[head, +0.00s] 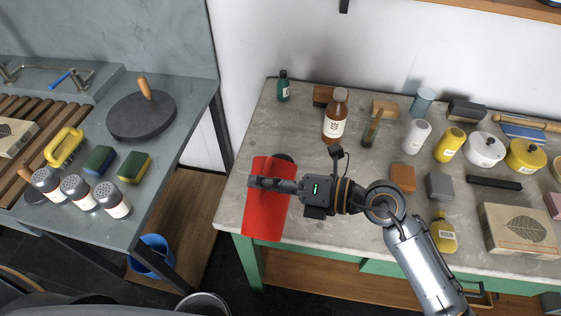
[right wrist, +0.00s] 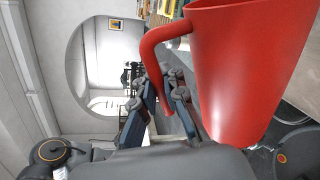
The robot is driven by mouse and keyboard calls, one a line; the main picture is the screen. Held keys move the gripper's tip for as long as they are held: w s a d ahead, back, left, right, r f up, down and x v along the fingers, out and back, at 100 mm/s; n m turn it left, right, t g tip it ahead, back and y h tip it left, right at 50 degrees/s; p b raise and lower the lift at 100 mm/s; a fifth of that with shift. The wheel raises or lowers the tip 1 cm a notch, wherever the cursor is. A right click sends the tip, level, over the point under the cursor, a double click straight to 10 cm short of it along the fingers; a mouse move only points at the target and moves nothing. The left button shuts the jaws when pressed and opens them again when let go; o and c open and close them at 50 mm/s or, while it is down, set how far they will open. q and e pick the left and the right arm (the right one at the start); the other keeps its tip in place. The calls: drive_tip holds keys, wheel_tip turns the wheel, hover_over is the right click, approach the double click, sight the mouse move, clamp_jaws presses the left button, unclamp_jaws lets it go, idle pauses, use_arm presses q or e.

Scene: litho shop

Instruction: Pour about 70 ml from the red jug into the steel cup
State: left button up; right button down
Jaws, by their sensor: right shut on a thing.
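The red jug (head: 267,215) is over the left front edge of the stone-topped bench in the head view. It looks tilted, lying over with its mouth hidden from me; I cannot see its contents. My right gripper (head: 268,184) lies across it in that view. In the right wrist view the jug (right wrist: 245,70) fills the right side, and my right gripper (right wrist: 168,95) is shut on its curved handle. A dark round shape (head: 285,158) shows just beyond the jug's far end, mostly hidden; I cannot tell if it is the steel cup. My left gripper is not in view.
A brown bottle (head: 334,118) and a small green bottle (head: 283,86) stand behind the jug on the bench (head: 250,135). Jars, pots and blocks crowd the right side. A gap separates this bench from the left counter (head: 185,100). A blue bucket (head: 152,256) is below.

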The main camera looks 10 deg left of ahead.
sight(260, 210)
drive_tip(key=shift+w+r, duration=0.15)
drive_tip(key=shift+w, duration=0.3)
drive_tip(key=shift+w+a+r, duration=0.1)
drive_tip(key=shift+w+r, duration=0.1)
drive_tip(key=shift+w, duration=0.1)
idle(1.8)
drive_tip(key=s+f+b, duration=0.1)
drive_tip(key=s+f+n+b, duration=0.1)
drive_tip(key=f+b, duration=0.1)
drive_tip(key=s+f+n+t+b, duration=0.1)
drive_tip(key=shift+f, duration=0.4)
drive_tip(key=shift+s+r+n+b, duration=0.3)
drive_tip(key=shift+s+n, duration=0.2)
drive_tip(key=shift+n, duration=0.3)
drive_tip(key=shift+s+r, duration=0.1)
drive_tip(key=shift+r, duration=0.05)
drive_tip(key=shift+s+f+n+t+y+b, duration=0.15)
drive_tip(key=shift+s+f+n+t+b, duration=0.15)
drive_tip(key=shift+s+n, duration=0.35)
drive_tip(key=shift+s+f+n+t+y+b, duration=0.15)
drive_tip(key=shift+s+n+b, duration=0.25)
drive_tip(key=shift+s+n, duration=0.2)
drive_tip(key=s+f+n+y+b, duration=0.1)
drive_tip(key=s+f+n+b, duration=0.3)
drive_tip(key=b, duration=0.4)
drive_tip(key=shift+s+f+n, duration=0.2)
drive_tip(key=shift+s+n, duration=0.35)
drive_tip(key=shift+n, duration=0.1)
drive_tip(key=shift+t, duration=0.25)
